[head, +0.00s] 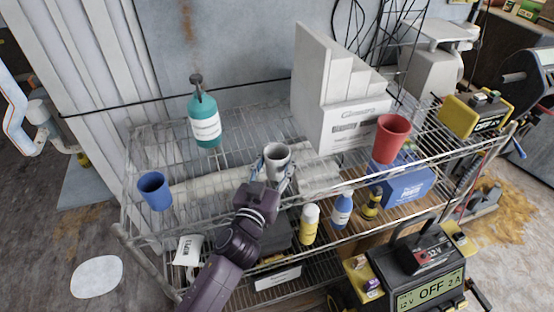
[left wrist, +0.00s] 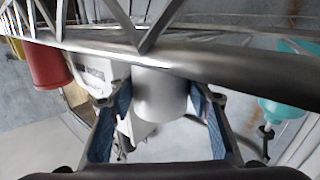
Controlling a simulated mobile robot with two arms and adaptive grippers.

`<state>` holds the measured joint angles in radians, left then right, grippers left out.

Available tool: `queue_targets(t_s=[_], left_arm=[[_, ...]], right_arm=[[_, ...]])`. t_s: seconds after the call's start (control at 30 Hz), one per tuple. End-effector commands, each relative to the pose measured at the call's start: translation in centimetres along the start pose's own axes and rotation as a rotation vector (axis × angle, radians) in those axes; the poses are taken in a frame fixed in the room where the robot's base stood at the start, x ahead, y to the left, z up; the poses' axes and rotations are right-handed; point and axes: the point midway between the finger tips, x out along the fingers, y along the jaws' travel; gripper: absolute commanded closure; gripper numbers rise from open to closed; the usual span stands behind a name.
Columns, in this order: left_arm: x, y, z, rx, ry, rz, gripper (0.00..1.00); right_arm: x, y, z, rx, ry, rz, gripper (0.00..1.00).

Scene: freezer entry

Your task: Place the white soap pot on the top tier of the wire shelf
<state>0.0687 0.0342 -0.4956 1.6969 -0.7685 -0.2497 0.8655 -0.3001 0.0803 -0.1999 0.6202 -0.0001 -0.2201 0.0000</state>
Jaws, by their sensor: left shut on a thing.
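The white soap pot (head: 277,157) is a small open-topped white cup, upright at the front edge of the wire shelf's top tier (head: 235,152). My left gripper (head: 275,172) reaches in from the front and is shut on the pot. In the left wrist view, where the scene appears upside down, the pot (left wrist: 160,95) sits between the two blue-padded fingers (left wrist: 165,105). The shelf's front rail (left wrist: 230,62) hides the pot's base there. I cannot tell whether the base touches the wires. My right gripper is not in view.
On the top tier stand a teal pump bottle (head: 205,122), a blue cup (head: 154,190), a red cup (head: 390,138) and a white box (head: 345,128). Bare wire shows left of the pot. Small bottles (head: 310,222) stand on the lower tier.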

Motion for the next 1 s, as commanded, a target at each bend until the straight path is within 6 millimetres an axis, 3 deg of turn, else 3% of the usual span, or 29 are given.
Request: queue_targets(t_s=[0.23, 0.27, 0.4, 0.83, 1.0], left_arm=[[0.0, 0.0, 0.5, 0.000, 0.000, 0.000, 0.82], [0.0, 0.0, 0.5, 0.000, 0.000, 0.000, 0.54], [0.0, 0.0, 0.3, 0.000, 0.000, 0.000, 0.38], [0.0, -0.1, 0.3, 0.003, 0.000, 0.000, 0.37], [-2.4, 0.0, 0.7, -0.001, -0.002, 0.000, 0.37]], right_arm=[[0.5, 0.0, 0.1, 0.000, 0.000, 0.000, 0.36], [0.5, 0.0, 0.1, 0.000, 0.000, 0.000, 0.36], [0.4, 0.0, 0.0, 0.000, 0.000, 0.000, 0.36], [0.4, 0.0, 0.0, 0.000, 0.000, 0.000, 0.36], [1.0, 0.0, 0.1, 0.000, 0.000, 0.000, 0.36]])
